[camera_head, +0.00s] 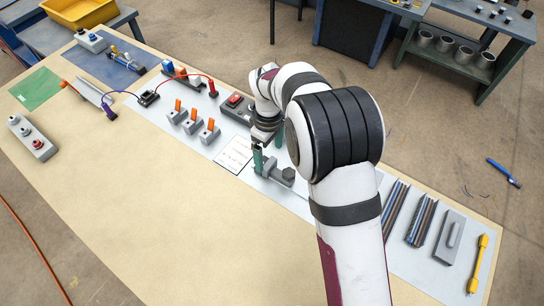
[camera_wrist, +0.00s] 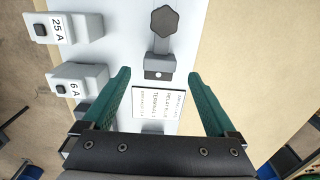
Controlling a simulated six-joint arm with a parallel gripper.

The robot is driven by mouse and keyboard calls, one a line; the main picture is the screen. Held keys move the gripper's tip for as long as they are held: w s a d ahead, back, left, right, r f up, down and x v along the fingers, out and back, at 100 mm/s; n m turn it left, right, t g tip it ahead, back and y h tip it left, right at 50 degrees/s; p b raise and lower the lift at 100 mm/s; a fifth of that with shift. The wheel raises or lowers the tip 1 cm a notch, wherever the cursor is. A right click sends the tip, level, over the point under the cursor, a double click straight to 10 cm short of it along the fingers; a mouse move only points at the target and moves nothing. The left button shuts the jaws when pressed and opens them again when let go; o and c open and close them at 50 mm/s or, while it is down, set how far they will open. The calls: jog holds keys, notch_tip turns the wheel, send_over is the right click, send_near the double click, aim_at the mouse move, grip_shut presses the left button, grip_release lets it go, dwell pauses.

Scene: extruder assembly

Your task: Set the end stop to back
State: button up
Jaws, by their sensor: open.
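My gripper (camera_wrist: 160,77) is open and empty. Its two green fingers stand left and right of the pale block, with gaps on both sides. In the head view my gripper (camera_head: 268,148) is low over the board, and one finger partly hides the fitting.
A printed white card (camera_wrist: 157,103) lies between the fingers. Two grey modules marked 25 A (camera_wrist: 75,28) and 6 A (camera_wrist: 80,80) stand to the left in the wrist view. In the head view, orange-levered switches (camera_head: 192,120) and a red rocker switch (camera_head: 235,101) stand nearby.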

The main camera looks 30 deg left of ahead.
aim_at(270, 164)
notch_tip(270, 164, down, 6)
jog(key=shift+r, duration=0.2)
grip_shut()
dwell(0.4)
